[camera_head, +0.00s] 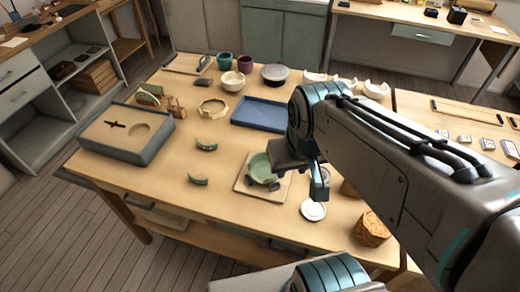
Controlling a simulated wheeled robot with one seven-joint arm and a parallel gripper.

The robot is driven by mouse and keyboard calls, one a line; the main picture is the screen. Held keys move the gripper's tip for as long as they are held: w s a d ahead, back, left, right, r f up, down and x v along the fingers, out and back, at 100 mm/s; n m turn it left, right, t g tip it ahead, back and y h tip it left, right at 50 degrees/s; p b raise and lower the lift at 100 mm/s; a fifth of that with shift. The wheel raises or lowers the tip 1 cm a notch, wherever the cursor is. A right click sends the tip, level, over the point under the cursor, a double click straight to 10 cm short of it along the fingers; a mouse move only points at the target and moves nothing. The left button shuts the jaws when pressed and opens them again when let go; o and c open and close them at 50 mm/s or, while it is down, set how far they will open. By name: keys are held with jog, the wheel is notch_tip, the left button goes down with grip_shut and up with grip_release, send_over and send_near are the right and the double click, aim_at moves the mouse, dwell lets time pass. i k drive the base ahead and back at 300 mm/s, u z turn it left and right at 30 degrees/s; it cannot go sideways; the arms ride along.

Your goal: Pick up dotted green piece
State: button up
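Two small curved green pieces lie apart on the wooden table (160,196): an upper green piece (206,146) and a lower green piece (198,180). Dots are too small to make out on either. My gripper (300,178) is over the right side of the bowl and board, right of both loose pieces. My arm hides part of the bowl, and the gripper's opening and anything between its fingers cannot be made out.
A sand-filled tray (165,135) stands at left and a blue tray (260,114) behind the board. A small white dish (313,210) and a cork-like block (372,229) are at right. Cups, bowls and white pieces line the back. Table around the two green pieces is clear.

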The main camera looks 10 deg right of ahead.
aim_at(213, 147)
jog(key=k, duration=1.3)
jog(key=u, duration=0.55)
jog(key=i, duration=1.4)
jog(key=z, duration=0.35)
